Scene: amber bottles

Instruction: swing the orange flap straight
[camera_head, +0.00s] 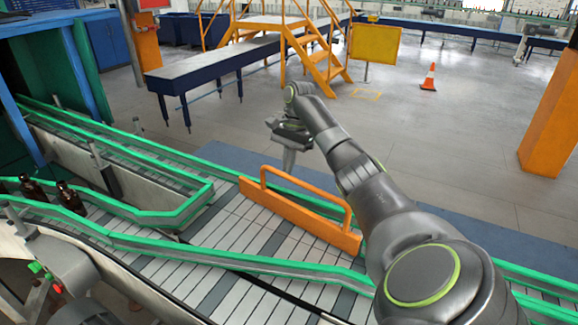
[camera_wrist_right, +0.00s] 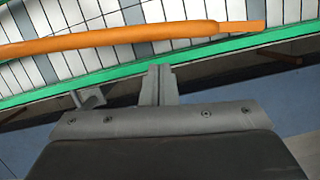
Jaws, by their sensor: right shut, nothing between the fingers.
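The orange flap (camera_head: 300,219) stands upright over the conveyor slats in the head view, with a tubular orange handle along its top. Its left end is close to the far green rail, and it runs down and to the right across the slats. In the wrist view the orange bar (camera_wrist_right: 110,36) lies over the slats, beyond the green rail. My right gripper (camera_head: 288,165) is shut and empty, pointing down behind the flap on the far side. In the wrist view its fingertips (camera_wrist_right: 160,72) are close to the green rail, apart from the orange bar. My left gripper is not seen.
Green guard rails (camera_head: 225,260) edge the slatted conveyor (camera_head: 235,228). Dark amber bottles (camera_head: 70,198) stand on the belt at the far left. An orange post (camera_head: 552,115) and a traffic cone (camera_head: 429,78) stand on the floor behind. The slats around the flap are bare.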

